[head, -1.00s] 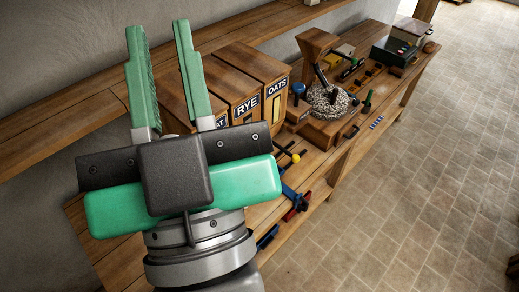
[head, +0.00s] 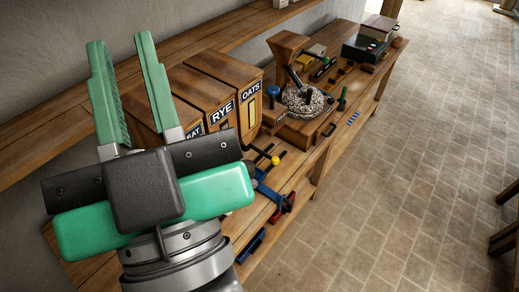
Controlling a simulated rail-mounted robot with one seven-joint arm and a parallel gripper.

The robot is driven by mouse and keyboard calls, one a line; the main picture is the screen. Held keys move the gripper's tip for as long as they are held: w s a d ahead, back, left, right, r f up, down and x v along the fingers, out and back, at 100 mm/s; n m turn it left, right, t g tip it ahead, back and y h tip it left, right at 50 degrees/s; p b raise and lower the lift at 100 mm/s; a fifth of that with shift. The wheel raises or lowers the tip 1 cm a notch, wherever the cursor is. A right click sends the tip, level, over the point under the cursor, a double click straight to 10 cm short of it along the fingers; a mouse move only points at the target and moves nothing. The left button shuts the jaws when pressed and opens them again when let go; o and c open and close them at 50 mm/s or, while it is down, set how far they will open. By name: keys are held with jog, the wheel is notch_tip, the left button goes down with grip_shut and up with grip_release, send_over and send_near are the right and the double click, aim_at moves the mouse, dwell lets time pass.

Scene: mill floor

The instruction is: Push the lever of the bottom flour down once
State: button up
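My gripper (head: 119,40) is large in the left foreground, its two green fingers pointing up and apart with nothing between them. No label reading "bottom flour" can be made out, and my gripper hides the left bin's lower front.
A wooden mill (head: 286,48) with a grey stone bowl stands right of the bins, with a blue knob (head: 272,91) beside it. A blue clamp-like tool (head: 268,193) lies at the bench's front edge. A dark box (head: 364,48) sits farther back. The tiled floor at right is mostly clear.

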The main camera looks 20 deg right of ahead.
grip_shut()
dwell(1.9)
